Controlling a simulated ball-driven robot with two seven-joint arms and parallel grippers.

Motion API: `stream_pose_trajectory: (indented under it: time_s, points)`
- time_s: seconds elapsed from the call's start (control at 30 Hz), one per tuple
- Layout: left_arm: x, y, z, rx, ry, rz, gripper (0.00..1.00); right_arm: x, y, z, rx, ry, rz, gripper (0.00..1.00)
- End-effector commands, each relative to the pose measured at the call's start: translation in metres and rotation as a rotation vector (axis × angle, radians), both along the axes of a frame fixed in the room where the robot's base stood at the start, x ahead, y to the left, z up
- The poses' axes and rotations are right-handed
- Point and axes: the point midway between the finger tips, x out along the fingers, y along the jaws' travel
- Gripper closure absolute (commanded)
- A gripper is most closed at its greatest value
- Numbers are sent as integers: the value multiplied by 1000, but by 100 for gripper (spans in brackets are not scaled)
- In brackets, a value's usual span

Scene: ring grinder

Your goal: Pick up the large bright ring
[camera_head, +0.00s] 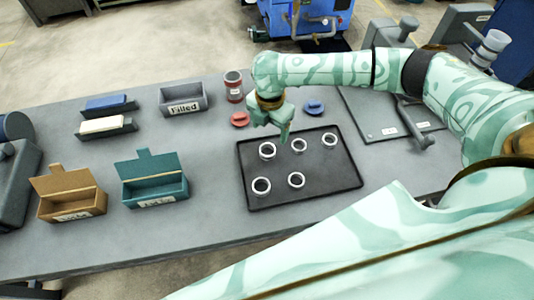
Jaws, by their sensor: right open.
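Several bright metal rings lie on a black tray (312,191) in the middle of the table. Three are in the back row: a left ring (267,143), a middle ring (299,138) and a right ring (329,132). Two are in front: a left ring (261,178) and a right ring (296,172). The left ones look slightly bigger, but I cannot tell sizes surely. My right gripper (285,138) is open and points down over the tray's back edge, between the back left and middle rings. My left gripper is out of view.
A brown box (70,205) and a teal box (155,194) with open lids stand at left. A grey "Filled" bin (183,107) and a red can (234,95) stand behind. Red (240,119) and blue (314,107) items flank my gripper. Grey panels (385,115) lie at right.

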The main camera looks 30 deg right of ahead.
Motion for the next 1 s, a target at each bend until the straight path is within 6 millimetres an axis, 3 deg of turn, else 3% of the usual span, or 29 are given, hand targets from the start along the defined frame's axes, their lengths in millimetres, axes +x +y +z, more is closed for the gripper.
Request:
stream_pose_trajectory:
  time_s: [0.03, 0.1, 0.37, 0.63, 0.9, 1.0]
  points:
    - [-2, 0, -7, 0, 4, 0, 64, -1, 0, -15, -1, 3, -1, 28]
    - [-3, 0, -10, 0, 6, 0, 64, 0, 0, -27, -1, 2, -1, 28]
    - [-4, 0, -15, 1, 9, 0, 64, 0, 1, -46, -1, 0, 0, 28]
    - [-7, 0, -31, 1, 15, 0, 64, 2, 5, -88, -2, 1, 0, 28]
    - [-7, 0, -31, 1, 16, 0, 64, 2, 5, -92, -1, 0, 0, 28]
    - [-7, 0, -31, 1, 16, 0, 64, 2, 5, -92, -1, 0, 0, 55]
